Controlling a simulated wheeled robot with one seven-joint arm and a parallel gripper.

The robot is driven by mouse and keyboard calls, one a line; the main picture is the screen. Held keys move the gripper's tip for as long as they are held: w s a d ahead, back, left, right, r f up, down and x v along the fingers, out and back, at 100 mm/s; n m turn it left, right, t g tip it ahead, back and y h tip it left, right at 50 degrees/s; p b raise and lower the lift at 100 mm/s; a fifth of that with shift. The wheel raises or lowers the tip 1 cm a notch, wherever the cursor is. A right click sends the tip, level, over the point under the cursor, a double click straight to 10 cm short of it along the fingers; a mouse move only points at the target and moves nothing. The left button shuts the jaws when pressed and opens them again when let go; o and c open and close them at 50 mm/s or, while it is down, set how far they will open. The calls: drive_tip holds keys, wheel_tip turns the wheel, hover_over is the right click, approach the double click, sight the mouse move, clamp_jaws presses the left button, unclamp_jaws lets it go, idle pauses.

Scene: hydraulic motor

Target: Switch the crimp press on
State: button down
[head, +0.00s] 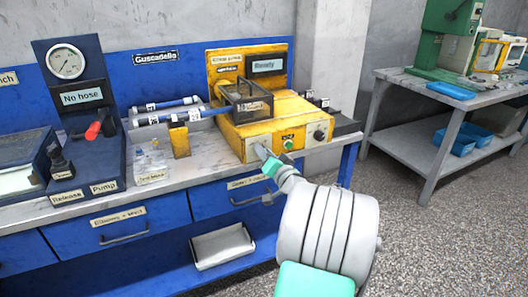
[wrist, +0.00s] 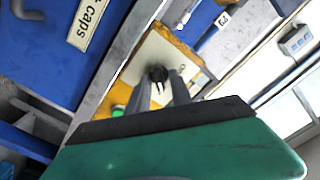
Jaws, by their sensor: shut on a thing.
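The yellow crimp press (head: 290,112) stands on the bench. Its display (head: 268,66) appears to read "Ready". Its front panel has a green button (head: 288,143) and a dark round knob (head: 320,134) at the right. My gripper (head: 262,152) is at the left part of this panel. In the wrist view the fingertips of my gripper (wrist: 166,84) are shut around a small dark switch (wrist: 158,73) on the pale panel. The head view hides this switch behind my gripper. The green button also shows in the wrist view (wrist: 118,111), beside the fingers.
A gauge stand (head: 78,97) labelled "No hose" with a red-handled lever stands left on the bench. Hoses (head: 165,104) lie left of the press. A drawer (head: 124,232) and an empty tray (head: 222,246) are below. A grey table (head: 412,148) stands at right, across open floor.

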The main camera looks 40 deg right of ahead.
drive_tip(key=shift+m, duration=0.6)
drive_tip(key=c, duration=1.5)
unclamp_jaws()
drive_tip(key=shift+o, duration=0.2)
drive_tip(key=shift+s, duration=0.1)
drive_tip(key=v, duration=0.7)
drive_tip(key=shift+s, duration=0.3)
drive_tip(key=shift+a, duration=0.15)
